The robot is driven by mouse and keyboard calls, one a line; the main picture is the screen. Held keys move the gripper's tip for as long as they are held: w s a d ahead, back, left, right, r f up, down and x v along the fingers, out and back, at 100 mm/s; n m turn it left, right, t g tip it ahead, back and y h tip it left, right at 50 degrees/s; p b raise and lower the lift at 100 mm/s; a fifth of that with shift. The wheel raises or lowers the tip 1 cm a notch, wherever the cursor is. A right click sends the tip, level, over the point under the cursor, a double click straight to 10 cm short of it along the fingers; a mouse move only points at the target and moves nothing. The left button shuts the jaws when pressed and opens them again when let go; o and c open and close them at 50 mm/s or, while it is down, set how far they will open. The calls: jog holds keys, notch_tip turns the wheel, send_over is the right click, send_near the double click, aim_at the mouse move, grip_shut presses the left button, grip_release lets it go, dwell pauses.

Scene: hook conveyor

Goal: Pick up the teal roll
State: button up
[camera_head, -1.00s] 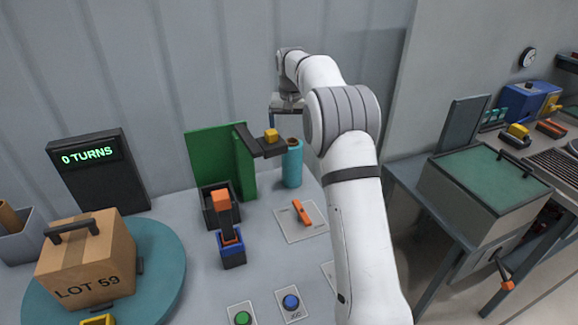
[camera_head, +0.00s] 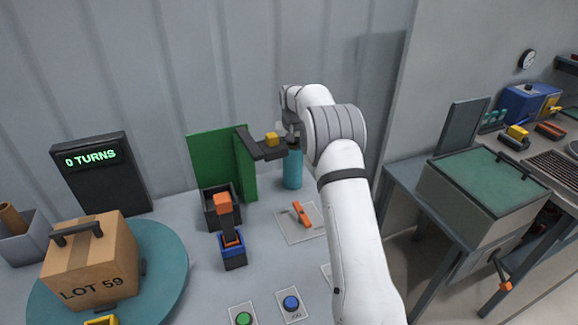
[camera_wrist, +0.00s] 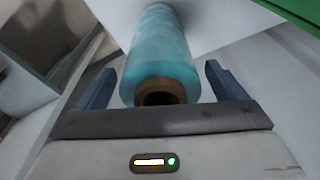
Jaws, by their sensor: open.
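The teal roll (camera_head: 292,170) stands upright on the grey table, just right of the green panel in the head view. Its top is covered there by my wrist. In the wrist view the teal roll (camera_wrist: 160,58) lies between my two fingers, with its brown core end facing my gripper's palm. My gripper (camera_wrist: 160,85) is open, one finger on each side of the roll, with a visible gap at the right finger. I cannot tell whether the left finger touches it.
An orange lever switch (camera_head: 301,212) is in front. A carton (camera_head: 90,262) sits on a teal turntable (camera_head: 165,270) at left.

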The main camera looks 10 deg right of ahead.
jog(key=shift+c, duration=0.5)
jog(key=c, duration=1.8)
jog(key=shift+r, duration=0.1)
grip_shut()
